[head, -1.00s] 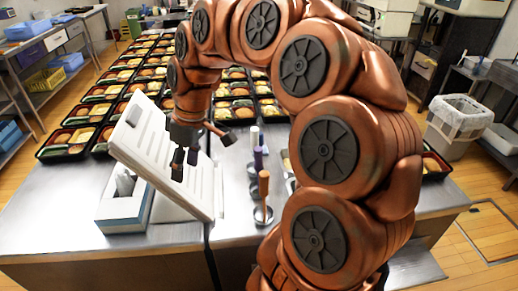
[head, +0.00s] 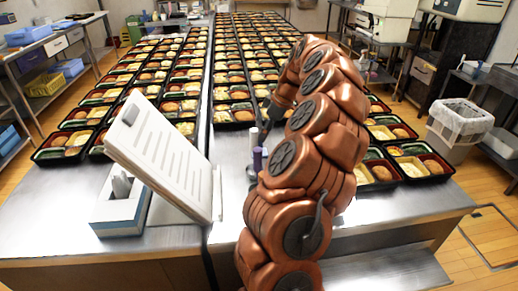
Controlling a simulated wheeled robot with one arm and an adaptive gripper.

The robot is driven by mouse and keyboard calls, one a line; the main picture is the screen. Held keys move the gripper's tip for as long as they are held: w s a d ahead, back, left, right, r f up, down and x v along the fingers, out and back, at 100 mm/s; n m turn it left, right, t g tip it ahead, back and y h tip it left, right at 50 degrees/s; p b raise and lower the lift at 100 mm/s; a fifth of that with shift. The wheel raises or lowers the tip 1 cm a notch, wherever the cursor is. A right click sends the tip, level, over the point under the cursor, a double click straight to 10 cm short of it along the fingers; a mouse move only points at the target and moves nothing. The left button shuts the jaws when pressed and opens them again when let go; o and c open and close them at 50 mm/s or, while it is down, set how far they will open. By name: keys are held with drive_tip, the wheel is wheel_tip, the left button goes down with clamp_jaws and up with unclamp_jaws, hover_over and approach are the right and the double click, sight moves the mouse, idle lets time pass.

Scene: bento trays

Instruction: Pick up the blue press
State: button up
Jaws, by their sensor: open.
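The press with the blue-purple handle (head: 257,159) stands upright on the steel counter, just left of my arm. A press with a pale handle (head: 253,138) stands right behind it. My gripper (head: 267,129) shows as a dark shape just behind and to the right of these handles, largely screened by my arm. It is open. I cannot tell whether it touches a press. The bases of the presses are partly hidden by my arm.
A white slanted board with printed lines (head: 165,150) stands left of the presses. A white and blue box (head: 120,215) sits at its foot. Rows of filled bento trays (head: 235,117) cover the counter behind.

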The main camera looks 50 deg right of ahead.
drive_tip(key=shift+p+x, duration=0.85)
drive_tip(key=shift+x, duration=2.4)
drive_tip(key=shift+w+d, duration=0.1)
drive_tip(key=shift+w, duration=0.05)
clamp_jaws()
